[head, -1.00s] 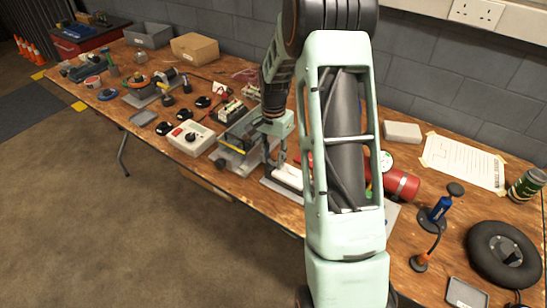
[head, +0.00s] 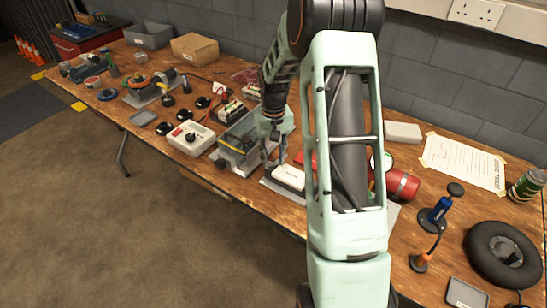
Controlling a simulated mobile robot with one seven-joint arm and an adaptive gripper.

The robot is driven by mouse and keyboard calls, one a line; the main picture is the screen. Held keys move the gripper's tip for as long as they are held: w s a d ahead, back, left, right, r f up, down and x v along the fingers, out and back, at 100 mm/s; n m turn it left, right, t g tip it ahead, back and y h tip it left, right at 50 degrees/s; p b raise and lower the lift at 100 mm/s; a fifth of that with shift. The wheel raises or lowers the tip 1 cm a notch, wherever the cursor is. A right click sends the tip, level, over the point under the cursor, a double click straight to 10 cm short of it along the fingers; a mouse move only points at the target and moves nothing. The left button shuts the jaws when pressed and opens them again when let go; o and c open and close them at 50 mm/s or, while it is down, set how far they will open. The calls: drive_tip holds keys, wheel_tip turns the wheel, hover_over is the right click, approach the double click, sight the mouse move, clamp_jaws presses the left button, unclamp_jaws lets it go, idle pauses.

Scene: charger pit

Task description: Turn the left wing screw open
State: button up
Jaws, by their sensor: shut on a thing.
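My gripper (head: 270,157) hangs down near the middle of the bench, at the left end of a white block (head: 289,177) on a pale plate. Its fingers are shut on a small part there, which I take to be the left wing screw. The screw is too small and too covered by the fingers to make out, so its turn angle cannot be told. My forearm hides the right part of this fixture, and no second wing screw can be made out.
A white tester box (head: 189,138) is farther left. A red cylinder (head: 402,184) lies right of my forearm. The bench front edge is close to the fixture.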

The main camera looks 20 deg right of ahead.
sight(273, 161)
drive_tip(key=n, duration=0.3)
drive_tip(key=shift+r+n, duration=0.1)
drive_tip(key=shift+n, duration=0.3)
drive_tip(key=shift+n+p, duration=0.45)
drive_tip(key=shift+n, duration=1.35)
drive_tip(key=o, duration=1.1)
drive_tip(key=shift+o, duration=0.2)
wheel_tip(273, 161, up, 12)
